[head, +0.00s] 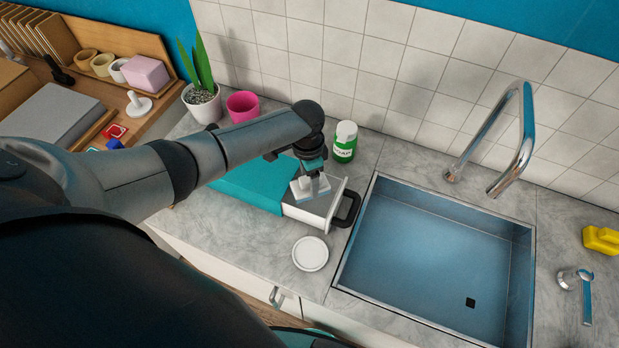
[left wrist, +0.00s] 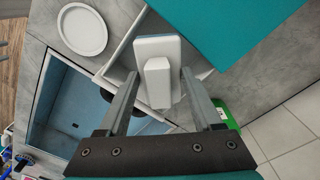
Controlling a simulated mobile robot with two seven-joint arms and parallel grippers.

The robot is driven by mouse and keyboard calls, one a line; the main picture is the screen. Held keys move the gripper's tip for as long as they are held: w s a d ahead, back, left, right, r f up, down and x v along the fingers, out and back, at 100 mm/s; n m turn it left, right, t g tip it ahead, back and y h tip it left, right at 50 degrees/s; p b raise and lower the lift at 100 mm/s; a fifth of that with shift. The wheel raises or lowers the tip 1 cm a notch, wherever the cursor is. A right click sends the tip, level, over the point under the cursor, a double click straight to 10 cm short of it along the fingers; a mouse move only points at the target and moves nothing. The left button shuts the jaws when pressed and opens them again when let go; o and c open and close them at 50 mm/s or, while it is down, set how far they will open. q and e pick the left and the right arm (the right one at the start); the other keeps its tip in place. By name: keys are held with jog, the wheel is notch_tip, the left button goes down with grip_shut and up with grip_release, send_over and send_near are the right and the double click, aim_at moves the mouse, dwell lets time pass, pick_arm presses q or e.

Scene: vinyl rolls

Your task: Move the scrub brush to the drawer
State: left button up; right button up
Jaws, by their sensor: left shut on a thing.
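The scrub brush (head: 309,188) is a white block with a raised grip, and it also shows in the left wrist view (left wrist: 157,75). My left gripper (head: 311,178) is shut on its grip, with one finger on either side in the left wrist view (left wrist: 168,95). The brush is over the pulled-out drawer (head: 319,208) of a teal-topped box (head: 246,183). The drawer is white with a grey inside and a black handle (head: 348,208). I cannot tell whether the brush touches the drawer floor. My right gripper is not in view.
A green-and-white canister (head: 345,142) stands behind the drawer. A white round dish (head: 310,254) lies in front of it. The sink (head: 440,265) and its tap (head: 525,130) are to the right. A pink cup (head: 243,106) and a potted plant (head: 203,101) stand behind the box.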

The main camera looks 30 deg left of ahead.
pick_arm(q)
jog(key=shift+f+b, duration=0.3)
jog(key=shift+f, duration=0.05)
jog(key=shift+r, duration=0.1)
jog(key=shift+r+p, duration=0.25)
jog(key=shift+p, duration=0.05)
jog(key=o, duration=1.6)
jog(key=shift+c, duration=0.2)
jog(key=shift+a+r, duration=0.2)
jog(key=shift+r, duration=4.3)
